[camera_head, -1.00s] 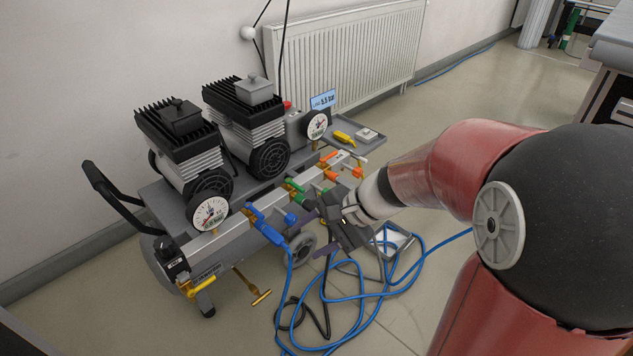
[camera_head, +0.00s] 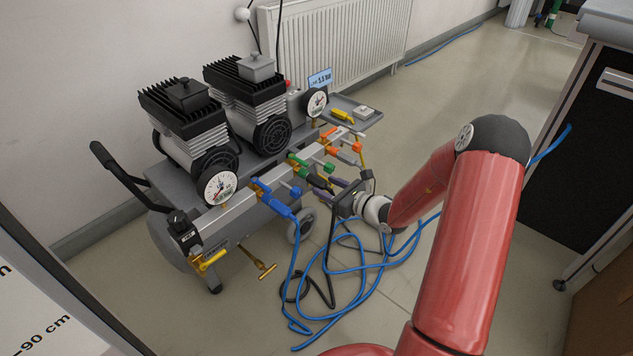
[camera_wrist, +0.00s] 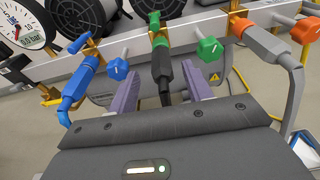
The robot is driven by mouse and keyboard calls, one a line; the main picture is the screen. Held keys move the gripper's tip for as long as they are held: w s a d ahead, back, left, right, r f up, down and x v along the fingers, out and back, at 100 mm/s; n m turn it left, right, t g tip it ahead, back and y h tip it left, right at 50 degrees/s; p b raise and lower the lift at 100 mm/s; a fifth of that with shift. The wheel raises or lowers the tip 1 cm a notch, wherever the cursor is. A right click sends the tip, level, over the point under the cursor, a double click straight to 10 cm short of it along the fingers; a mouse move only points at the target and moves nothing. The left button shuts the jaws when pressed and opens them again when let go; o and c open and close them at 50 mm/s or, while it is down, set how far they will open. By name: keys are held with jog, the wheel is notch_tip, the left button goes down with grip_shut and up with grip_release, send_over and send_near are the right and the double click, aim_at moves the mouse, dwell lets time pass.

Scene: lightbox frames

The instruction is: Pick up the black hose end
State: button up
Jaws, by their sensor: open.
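The black hose end (camera_wrist: 163,68) is plugged in below the green valve (camera_wrist: 158,38) on the manifold rail; it also shows small in the head view (camera_head: 318,181). My gripper (camera_wrist: 162,76) is open, with one purple finger on each side of the black hose end. I see gaps between the hose end and both fingers. In the head view my gripper (camera_head: 330,188) is at the front of the rail, partly overlapping the hose end. The hose's lower part is hidden behind my gripper body in the wrist view.
A blue hose end (camera_wrist: 77,85) hangs to the left and a grey hose end (camera_wrist: 275,48) with an orange valve to the right, both close by. The compressor (camera_head: 190,180) stands behind the rail. Loose blue hose (camera_head: 345,275) lies on the floor.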

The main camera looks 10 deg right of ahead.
aim_at(324, 185)
jog(key=x, duration=0.4)
jog(key=shift+w+a, duration=0.15)
jog(key=shift+w, duration=0.2)
grip_shut()
